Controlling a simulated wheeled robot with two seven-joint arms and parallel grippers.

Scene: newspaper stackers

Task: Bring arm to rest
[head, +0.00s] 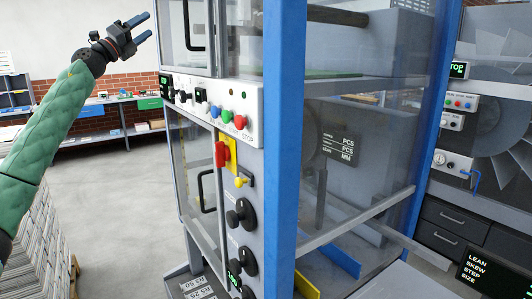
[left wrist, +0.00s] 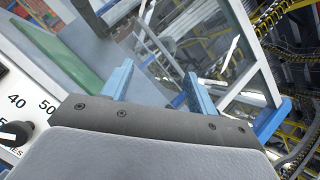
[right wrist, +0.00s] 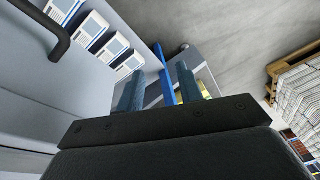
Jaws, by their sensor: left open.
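My left arm, in a green quilted sleeve, reaches up from the left edge of the head view. Its gripper (head: 143,28) is raised in the air, left of the stacker machine, with two blue fingers apart and nothing between them. The left wrist view shows the same gripper (left wrist: 158,88) with a clear gap between the fingers. My right arm is out of the head view. In the right wrist view the right gripper (right wrist: 159,88) has its dark teal fingers apart. No held thing shows between them; a blue strip and the floor appear beyond.
The grey stacker machine (head: 335,240) with blue posts (head: 283,130) and a button panel (head: 215,115) fills the middle. Newspaper stacks (head: 38,235) stand at lower left; a pallet stack (right wrist: 298,90) shows in the right wrist view. Open floor (head: 110,190) lies between stacks and machine.

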